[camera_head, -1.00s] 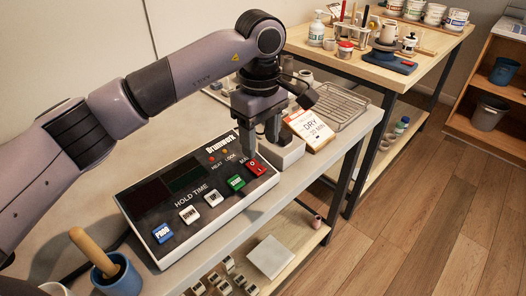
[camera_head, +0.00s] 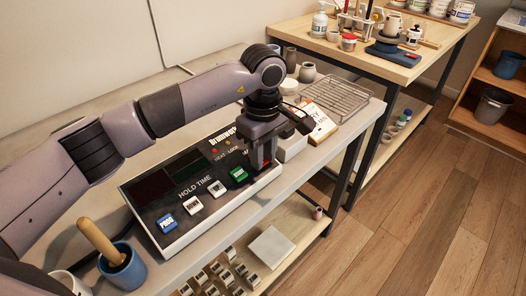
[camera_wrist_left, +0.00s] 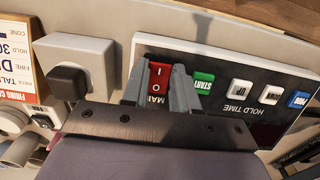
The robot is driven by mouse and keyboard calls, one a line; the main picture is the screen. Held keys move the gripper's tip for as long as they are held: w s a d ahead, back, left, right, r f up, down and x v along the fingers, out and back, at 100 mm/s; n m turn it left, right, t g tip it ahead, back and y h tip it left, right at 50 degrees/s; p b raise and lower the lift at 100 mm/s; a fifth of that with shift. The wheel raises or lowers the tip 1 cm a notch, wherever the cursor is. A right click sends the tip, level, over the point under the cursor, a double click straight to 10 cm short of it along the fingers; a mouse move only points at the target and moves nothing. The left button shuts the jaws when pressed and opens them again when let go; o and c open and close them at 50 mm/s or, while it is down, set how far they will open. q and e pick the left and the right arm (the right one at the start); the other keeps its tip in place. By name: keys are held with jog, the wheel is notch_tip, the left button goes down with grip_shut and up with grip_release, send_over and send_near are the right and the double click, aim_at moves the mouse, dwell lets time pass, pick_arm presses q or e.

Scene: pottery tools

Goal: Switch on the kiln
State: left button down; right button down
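The kiln control panel (camera_head: 172,229) lies on the bench, with dark displays and a row of blue, white and green buttons. Its red main switch (camera_wrist_left: 157,82), marked I and O, is at the panel end near the green START button (camera_wrist_left: 203,84). My left gripper (camera_head: 263,160) points down at this end. In the left wrist view its open fingers (camera_wrist_left: 161,80) stand on either side of the red switch; whether they touch it cannot be told. In the head view they mostly hide the switch. My right gripper is not in view.
A white box (camera_wrist_left: 97,50) with a black block on it stands beside the panel. A card (camera_head: 322,127) and a wire rack (camera_head: 345,95) lie beyond. A blue pot (camera_head: 127,272) with a wooden handle stands near the panel's other end.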

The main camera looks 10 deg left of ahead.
pick_arm(q)
jog(key=shift+d+f+t+y+b, duration=0.2)
jog(key=shift+t+y+b, duration=0.1)
jog(key=shift+y+b, duration=0.3)
jog(key=shift+s+d+t+y+b, duration=0.15)
jog(key=shift+s+t+y+b, duration=0.05)
jog(key=shift+t+y+b, duration=0.4)
jog(key=c, duration=0.9)
grip_release()
jog(key=shift+o, duration=0.2)
jog(key=v, duration=0.7)
jog(key=shift+b, duration=0.35)
